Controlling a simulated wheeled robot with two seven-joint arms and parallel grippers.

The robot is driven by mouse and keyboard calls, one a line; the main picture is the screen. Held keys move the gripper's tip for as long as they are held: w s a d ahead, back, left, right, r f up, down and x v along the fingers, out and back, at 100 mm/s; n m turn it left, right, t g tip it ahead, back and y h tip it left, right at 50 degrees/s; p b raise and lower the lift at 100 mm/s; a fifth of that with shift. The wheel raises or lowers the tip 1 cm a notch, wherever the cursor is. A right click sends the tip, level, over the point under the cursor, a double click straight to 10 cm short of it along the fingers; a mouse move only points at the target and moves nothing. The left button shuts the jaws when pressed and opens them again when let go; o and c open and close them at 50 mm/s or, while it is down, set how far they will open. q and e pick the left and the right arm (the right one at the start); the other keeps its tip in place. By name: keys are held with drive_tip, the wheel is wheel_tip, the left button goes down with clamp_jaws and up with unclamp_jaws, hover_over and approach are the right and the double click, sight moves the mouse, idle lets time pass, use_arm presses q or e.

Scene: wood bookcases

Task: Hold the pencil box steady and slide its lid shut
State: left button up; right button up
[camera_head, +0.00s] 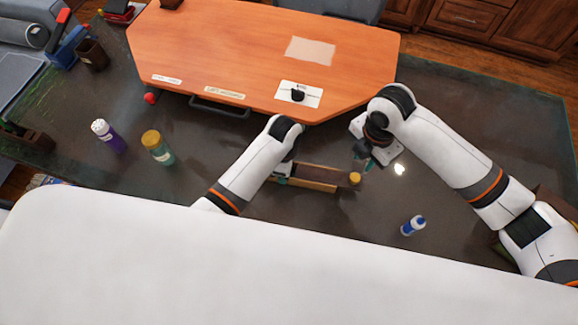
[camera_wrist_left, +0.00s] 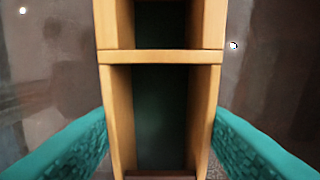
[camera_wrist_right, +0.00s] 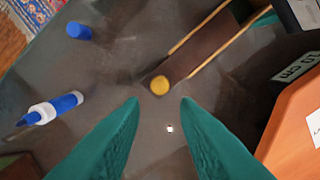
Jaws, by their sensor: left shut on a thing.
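The pencil box (camera_head: 308,186) is a narrow, pale wooden box on the dark tabletop. In the left wrist view its walls and cross divider (camera_wrist_left: 160,56) show, with a dark green inside open to view. A dark brown lid (camera_wrist_right: 208,48) lies between the side walls toward the box's right end, with a round yellow knob (camera_wrist_right: 160,85) at its outer end. My left gripper (camera_head: 284,178) is shut on the box's side walls near its left end. My right gripper (camera_head: 366,160) is open and empty, its teal fingers spread (camera_wrist_right: 160,102) just short of the knob.
An orange raised desk (camera_head: 240,60) stands behind the box, its front edge close to both grippers. A blue-and-white bottle (camera_head: 413,225) is at the front right. A purple bottle (camera_head: 108,137) and a yellow-lidded jar (camera_head: 157,147) stand at the left.

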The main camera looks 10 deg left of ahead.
clamp_jaws()
drive_tip(key=s+d+f+m+t+y, duration=0.15)
drive_tip(key=d+m+y, duration=0.5)
drive_tip(key=m, duration=0.85)
drive_tip(key=s+d+f+m+y, duration=0.25)
drive_tip(key=d+m, duration=0.65)
drive_tip(key=m, duration=0.6)
drive_tip(key=x, duration=0.6)
drive_tip(key=w+x, duration=0.1)
drive_tip(key=x, duration=0.2)
drive_tip(key=shift+a+r, duration=0.25)
drive_tip(key=shift+a, duration=0.05)
drive_tip(key=a, duration=0.3)
drive_tip(key=shift+w+a+f, duration=0.2)
drive_tip(key=shift+w, duration=0.2)
drive_tip(key=shift+w+a, duration=0.1)
drive_tip(key=shift+a, duration=0.3)
